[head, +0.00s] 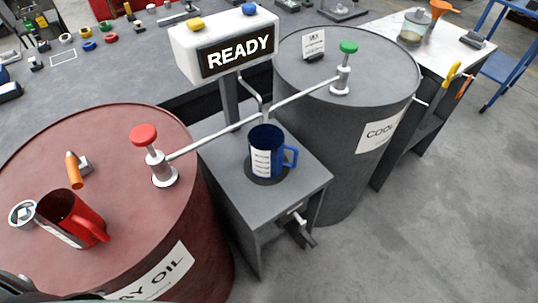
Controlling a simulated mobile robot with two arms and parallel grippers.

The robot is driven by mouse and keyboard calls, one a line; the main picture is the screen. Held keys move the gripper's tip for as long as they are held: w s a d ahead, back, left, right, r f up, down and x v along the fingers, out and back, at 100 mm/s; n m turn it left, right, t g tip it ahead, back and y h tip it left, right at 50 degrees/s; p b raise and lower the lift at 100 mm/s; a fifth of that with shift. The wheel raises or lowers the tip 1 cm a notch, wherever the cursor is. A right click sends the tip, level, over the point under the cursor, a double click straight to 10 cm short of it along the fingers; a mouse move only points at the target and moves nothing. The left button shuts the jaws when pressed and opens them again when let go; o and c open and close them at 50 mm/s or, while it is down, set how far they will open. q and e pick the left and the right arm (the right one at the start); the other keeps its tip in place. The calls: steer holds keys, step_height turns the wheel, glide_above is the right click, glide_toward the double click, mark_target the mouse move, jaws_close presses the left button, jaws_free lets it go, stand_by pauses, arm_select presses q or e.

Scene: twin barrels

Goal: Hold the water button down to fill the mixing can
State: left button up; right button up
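A white control box (224,42) on a post shows READY on its dark display (236,52). A yellow button (194,24) and a blue button (249,9) sit on its top; no label shows which one is for water. A blue can (262,150) with a white scale and a handle on its right stands upright on a round dark pad on the grey stand (236,178), below the box. Pipe ends come down above the can. Its contents cannot be made out. Neither of my grippers is in view.
The red oil barrel (100,135) stands left with a red-knobbed pump (144,136) and a red jug (72,218) on its lid. The grey coolant barrel (315,120) with a green-knobbed pump (348,48) stands right. Workbenches lie behind. Floor (440,220) at front right is clear.

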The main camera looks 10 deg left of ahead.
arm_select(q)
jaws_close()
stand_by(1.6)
